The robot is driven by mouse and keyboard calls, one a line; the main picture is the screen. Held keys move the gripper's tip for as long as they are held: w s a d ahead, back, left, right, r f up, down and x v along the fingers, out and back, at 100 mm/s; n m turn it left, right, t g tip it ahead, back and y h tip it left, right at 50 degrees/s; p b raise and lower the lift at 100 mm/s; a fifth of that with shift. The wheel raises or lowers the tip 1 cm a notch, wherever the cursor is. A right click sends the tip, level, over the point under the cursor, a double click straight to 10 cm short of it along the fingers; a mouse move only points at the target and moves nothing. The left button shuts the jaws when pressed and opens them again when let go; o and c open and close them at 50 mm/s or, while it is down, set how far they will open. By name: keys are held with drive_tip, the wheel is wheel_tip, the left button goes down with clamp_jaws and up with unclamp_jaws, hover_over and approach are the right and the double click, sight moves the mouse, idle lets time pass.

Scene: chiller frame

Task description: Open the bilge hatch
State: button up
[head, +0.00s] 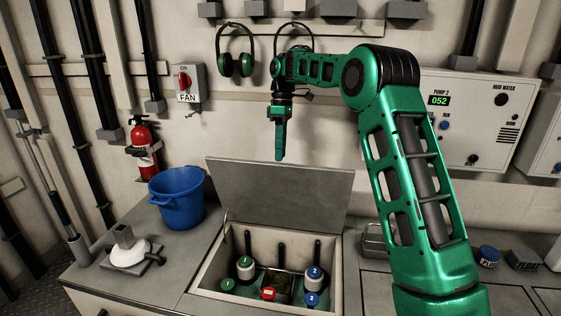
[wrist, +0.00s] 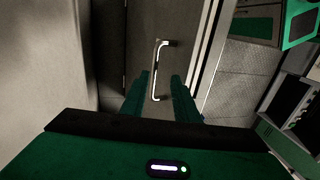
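The bilge hatch lid (head: 290,190) is raised, leaning back near upright behind an open box (head: 215,268) in the counter. Inside are several capped parts: green (head: 244,265), red (head: 267,293) and blue (head: 314,272). My gripper (head: 279,157) points down, its tips just above the lid's top edge in the picture. In the wrist view my gripper (wrist: 160,78) has its two fingers apart, with nothing held. A pale bar handle (wrist: 156,70) on a dark panel shows between and beyond them. The panel is probably the lid's outer face. Touching cannot be told.
A blue bucket (head: 177,198) and a white funnel-like item (head: 130,248) stand on the counter at left. A fire extinguisher (head: 145,140) and headphones (head: 236,62) hang on the wall. A pump panel (head: 462,118) is at right. A blue-lidded container (head: 488,256) sits at front right.

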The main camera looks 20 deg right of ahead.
drive_tip(key=s+a+r, duration=0.5)
drive_tip(key=a+r, duration=0.1)
drive_tip(key=a, duration=0.4)
drive_tip(key=shift+s+r, duration=0.15)
drive_tip(key=shift+r, duration=0.1)
